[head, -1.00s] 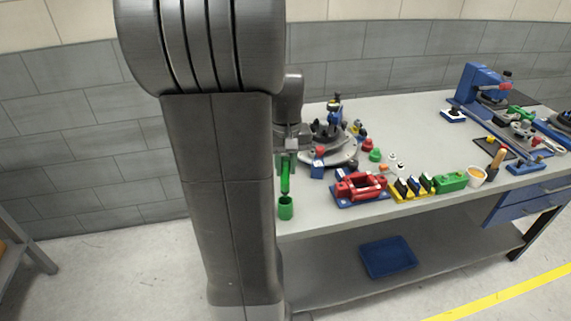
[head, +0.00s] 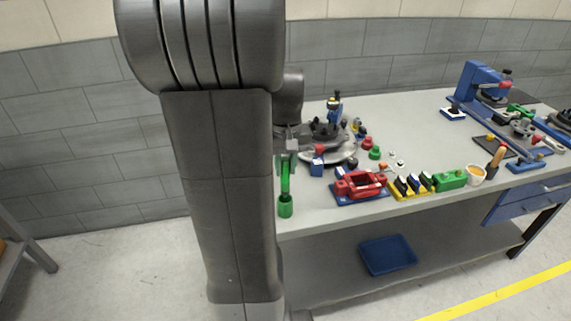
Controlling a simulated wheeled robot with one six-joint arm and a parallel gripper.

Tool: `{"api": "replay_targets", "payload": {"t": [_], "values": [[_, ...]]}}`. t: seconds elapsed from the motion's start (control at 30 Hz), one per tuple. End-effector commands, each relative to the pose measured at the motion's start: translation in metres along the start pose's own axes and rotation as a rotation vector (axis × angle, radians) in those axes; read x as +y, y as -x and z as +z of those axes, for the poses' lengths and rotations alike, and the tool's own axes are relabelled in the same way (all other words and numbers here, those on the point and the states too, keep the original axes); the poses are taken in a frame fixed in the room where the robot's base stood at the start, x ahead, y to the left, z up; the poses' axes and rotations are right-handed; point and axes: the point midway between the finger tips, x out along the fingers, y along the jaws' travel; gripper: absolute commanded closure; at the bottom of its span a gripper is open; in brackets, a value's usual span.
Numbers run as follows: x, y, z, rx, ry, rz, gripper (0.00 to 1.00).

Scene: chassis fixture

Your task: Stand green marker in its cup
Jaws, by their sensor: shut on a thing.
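The green marker (head: 285,183) is upright, in my gripper (head: 287,163), which is shut on its upper part. The green cup (head: 285,208) stands at the near left edge of the bench, directly below the marker. The marker's lower end meets the cup's rim in this view. I cannot tell how far it is inside the cup. My own arm hides the area just left of the cup.
On the bench (head: 420,145), a red fixture on a blue base (head: 360,185) stands right of the cup.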

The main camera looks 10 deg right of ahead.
Motion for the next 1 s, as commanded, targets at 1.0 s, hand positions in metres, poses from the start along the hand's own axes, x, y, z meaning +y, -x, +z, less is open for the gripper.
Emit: {"api": "replay_targets", "payload": {"t": [1.0], "values": [[0.000, -0.053, 0.002, 0.000, 0.000, 0.000, 1.00]]}}
